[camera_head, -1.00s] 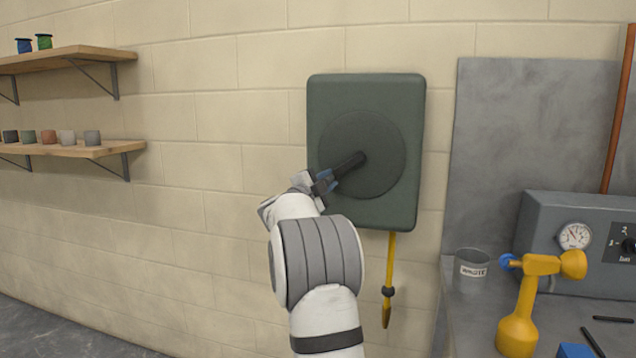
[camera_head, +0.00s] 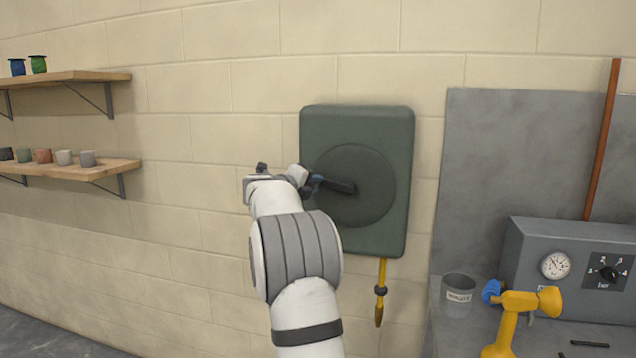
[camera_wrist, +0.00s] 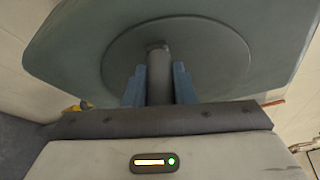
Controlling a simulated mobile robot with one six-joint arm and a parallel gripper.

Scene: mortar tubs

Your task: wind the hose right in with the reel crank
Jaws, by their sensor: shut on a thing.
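The hose reel (camera_head: 357,232) is a dark green box on the block wall, with a round disc (camera_head: 368,208) on its front. The dark crank (camera_head: 338,186) runs from the disc's middle out to the left. My gripper (camera_head: 314,185) is shut on the crank's outer part. In the wrist view the blue fingers (camera_wrist: 159,85) stand on both sides of the grey crank bar (camera_wrist: 159,70). The yellow hose (camera_head: 381,271) hangs a short way below the reel, with a dark collar and a yellow tip. Any hose inside the box is hidden.
A grey bench with a labelled cup (camera_head: 458,296), a yellow tool (camera_head: 510,318) and a gauge box (camera_head: 560,262) stands to the right. Wooden shelves (camera_head: 75,172) with small pots are at the left.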

